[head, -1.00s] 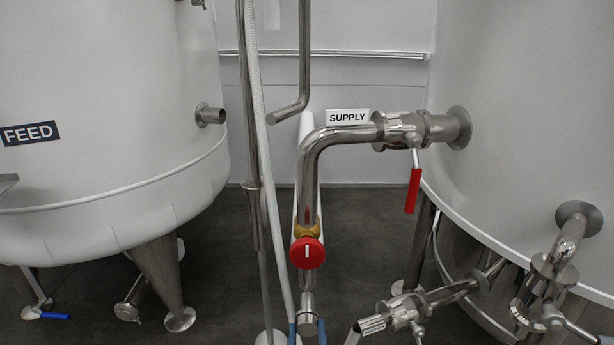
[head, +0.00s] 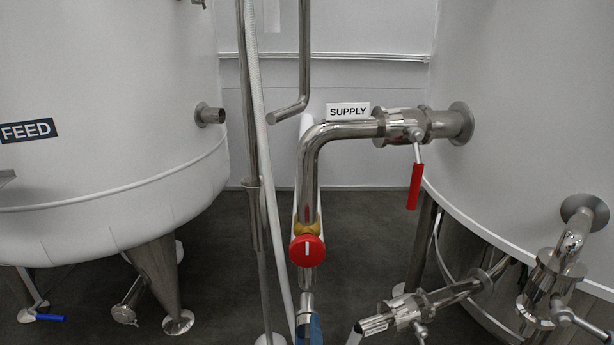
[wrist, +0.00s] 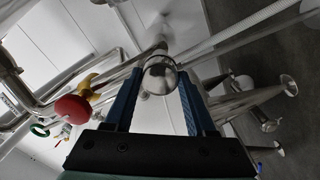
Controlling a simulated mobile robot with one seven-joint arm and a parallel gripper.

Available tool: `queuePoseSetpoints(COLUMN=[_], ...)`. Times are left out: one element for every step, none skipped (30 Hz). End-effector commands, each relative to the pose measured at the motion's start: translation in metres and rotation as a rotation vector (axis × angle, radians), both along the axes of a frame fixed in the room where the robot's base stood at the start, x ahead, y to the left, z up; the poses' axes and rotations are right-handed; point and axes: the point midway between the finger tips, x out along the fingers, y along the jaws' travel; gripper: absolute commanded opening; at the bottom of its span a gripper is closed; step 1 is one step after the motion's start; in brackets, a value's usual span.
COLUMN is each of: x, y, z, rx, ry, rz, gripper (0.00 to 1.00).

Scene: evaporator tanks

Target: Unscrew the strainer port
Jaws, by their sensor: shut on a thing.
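The strainer port is a round steel cap at the lower end of the vertical steel pipe, below the red knob (head: 307,251). Its steel end (head: 305,302) shows at the bottom of the head view, partly hidden by a blue finger. In the wrist view the rounded metal cap (wrist: 160,76) sits between the two blue fingers. My gripper (wrist: 160,82) is shut on it, one finger on each side. In the head view only a bit of my gripper (head: 313,330) shows at the bottom edge.
A red-handled valve (head: 415,185) hangs by the SUPPLY label (head: 348,112). More steel valves (head: 410,312) crowd the lower right. A vertical pole (head: 248,150) and white hose (head: 262,150) stand close left.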

Motion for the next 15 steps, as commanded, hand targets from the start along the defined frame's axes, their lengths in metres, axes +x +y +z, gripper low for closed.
queuePoseSetpoints(x=[-0.0002, -0.0002, -0.0002, -0.0002, -0.0002, -0.0002, -0.0002, -0.0002, -0.0002, -0.0002, -0.0002, -0.0002, -0.0002, -0.0002, -0.0002], y=[-0.0078, -0.0079, -0.0079, -0.0079, -0.0079, -0.0079, -0.0079, -0.0079, -0.0079, -0.0080, -0.0080, -0.0081, -0.0081, -0.0081, -0.0083], z=[-0.0008, -0.0007, -0.0007, -0.0006, -0.0006, -0.0006, -0.0006, -0.0006, -0.0006, -0.0007, -0.0007, -0.0008, -0.0009, -0.0009, -0.0008], rx=[-0.045, -0.064, -0.077, -0.080, -0.080, -0.079, -0.078, -0.078, -0.077, -0.080, -0.090, -0.123, -0.161, -0.210, -0.281], ry=[0.003, 0.003, 0.003, 0.003, 0.003, 0.004, 0.004, 0.004, 0.004, 0.004, 0.004, 0.004, 0.004, 0.004, 0.005], rz=[-0.015, -0.015, -0.015, -0.015, -0.015, -0.015, -0.015, -0.015, -0.015, -0.015, -0.015, -0.015, -0.016, -0.016, -0.016], gripper=[0.00, 0.00, 0.00, 0.00, 0.00, 0.00, 0.00, 0.00, 0.00, 0.00, 0.00, 0.00, 0.00, 0.00, 0.00])
